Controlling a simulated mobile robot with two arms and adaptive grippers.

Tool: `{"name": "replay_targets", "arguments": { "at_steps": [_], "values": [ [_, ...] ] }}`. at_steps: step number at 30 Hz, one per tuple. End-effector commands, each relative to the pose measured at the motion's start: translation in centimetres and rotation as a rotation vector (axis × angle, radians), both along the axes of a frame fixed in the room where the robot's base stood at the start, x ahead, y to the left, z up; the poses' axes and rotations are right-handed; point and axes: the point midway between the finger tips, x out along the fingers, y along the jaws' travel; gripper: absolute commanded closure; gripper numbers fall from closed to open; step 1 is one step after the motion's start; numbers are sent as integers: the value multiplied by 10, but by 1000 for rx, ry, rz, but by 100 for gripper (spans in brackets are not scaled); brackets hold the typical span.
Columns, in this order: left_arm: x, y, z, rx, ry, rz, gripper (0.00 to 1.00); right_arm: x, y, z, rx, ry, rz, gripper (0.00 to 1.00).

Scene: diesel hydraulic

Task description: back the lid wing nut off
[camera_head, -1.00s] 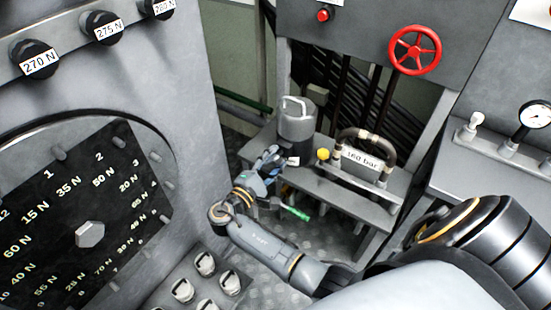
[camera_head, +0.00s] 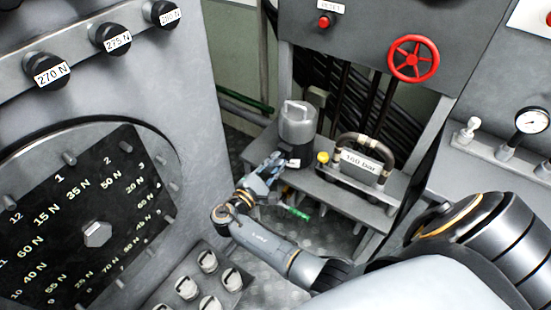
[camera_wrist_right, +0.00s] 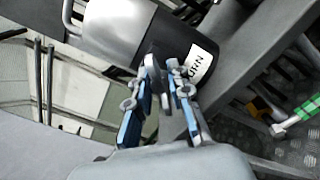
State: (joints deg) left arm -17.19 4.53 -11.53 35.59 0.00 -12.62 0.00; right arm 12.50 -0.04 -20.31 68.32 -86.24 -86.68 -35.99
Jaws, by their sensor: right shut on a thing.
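A grey canister (camera_head: 297,130) with a lighter lid (camera_head: 297,111) and a bar handle on top stands upright on a low metal bench. In the right wrist view the canister's dark lower body (camera_wrist_right: 172,45) carries a white label (camera_wrist_right: 200,64). My right gripper (camera_head: 277,163) is at the canister's lower front left side. In the right wrist view its blue-sided fingers (camera_wrist_right: 163,72) are shut on a small dark flat piece (camera_wrist_right: 152,70), which looks like the wing nut. The fingers hide part of it. My left gripper is not in view.
A carrying handle with a 160 bar label (camera_head: 366,163) and a yellow knob (camera_head: 323,157) sit right of the canister on the bench (camera_head: 330,192). A red handwheel (camera_head: 413,58) is behind. A large dial panel (camera_head: 75,215) stands at the left. A green-ended part (camera_head: 298,214) lies below.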

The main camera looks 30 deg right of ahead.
Motion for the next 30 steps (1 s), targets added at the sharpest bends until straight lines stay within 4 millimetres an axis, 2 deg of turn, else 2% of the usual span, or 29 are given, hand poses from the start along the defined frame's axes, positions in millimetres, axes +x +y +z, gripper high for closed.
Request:
{"name": "replay_targets", "arguments": {
  "at_steps": [1, 9, 30],
  "values": [
    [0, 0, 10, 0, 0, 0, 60, 1, -1, 5, -19, 43, -1, 100],
    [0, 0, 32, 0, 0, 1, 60, 1, 0, 5, -117, 282, -1, 100],
    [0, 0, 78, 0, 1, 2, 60, 2, 0, 5, -373, 894, -3, 100]
  ]
}}
